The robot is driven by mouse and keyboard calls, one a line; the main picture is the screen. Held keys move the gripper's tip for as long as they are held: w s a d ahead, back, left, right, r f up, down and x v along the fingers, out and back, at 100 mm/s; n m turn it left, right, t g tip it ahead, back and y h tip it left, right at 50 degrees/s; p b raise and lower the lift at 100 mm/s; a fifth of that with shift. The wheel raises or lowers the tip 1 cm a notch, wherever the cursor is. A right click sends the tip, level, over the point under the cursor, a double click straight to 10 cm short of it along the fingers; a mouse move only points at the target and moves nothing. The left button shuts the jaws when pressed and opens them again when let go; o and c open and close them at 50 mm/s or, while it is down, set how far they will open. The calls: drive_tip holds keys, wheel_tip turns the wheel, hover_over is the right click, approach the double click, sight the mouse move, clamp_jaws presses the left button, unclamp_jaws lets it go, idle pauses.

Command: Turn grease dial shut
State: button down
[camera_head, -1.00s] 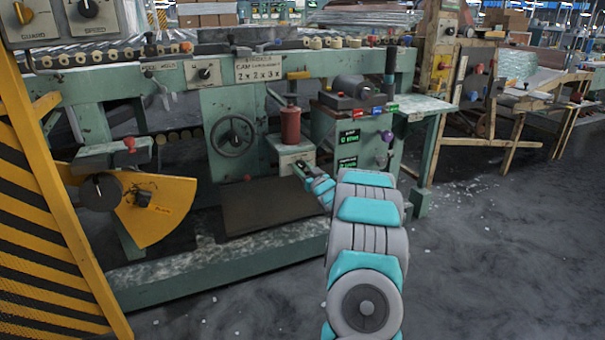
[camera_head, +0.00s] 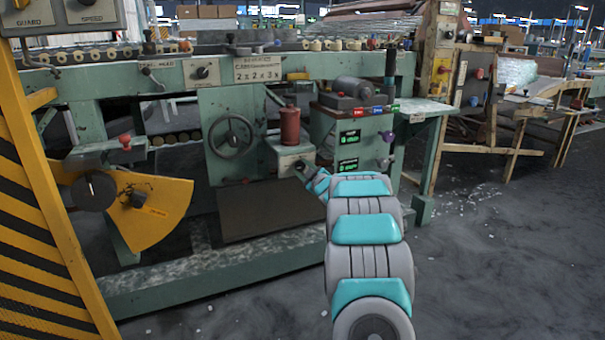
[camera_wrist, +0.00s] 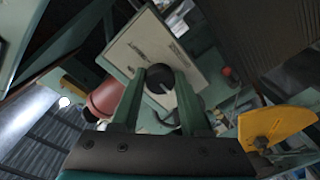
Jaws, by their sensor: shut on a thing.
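The grease dial (camera_wrist: 160,79) is a small black knob with a pale pointer line on the pale front plate (camera_wrist: 130,48) of a box. In the head view this box (camera_head: 283,153) stands under a red cylinder (camera_head: 290,126), and the dial is mostly hidden by my gripper (camera_head: 301,168). In the wrist view my gripper (camera_wrist: 160,76) has its two green fingers on either side of the dial, shut on it. The red cylinder also shows left of the fingers in the wrist view (camera_wrist: 104,97).
A handwheel (camera_head: 231,136) is left of the box. A console with green displays (camera_head: 350,138) and a purple knob (camera_head: 388,136) stands to the right. A yellow sector plate (camera_head: 152,208) and a striped yellow post (camera_head: 40,220) are at left.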

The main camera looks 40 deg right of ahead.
drive_tip(key=shift+f, duration=0.15)
idle(0.3)
drive_tip(key=shift+c, duration=2.1)
unclamp_jaws()
drive_tip(key=shift+s, duration=0.15)
drive_tip(key=s+a, duration=0.1)
drive_tip(key=s, duration=0.6)
drive_tip(key=shift+s+a, duration=0.2)
drive_tip(key=shift+a, duration=0.05)
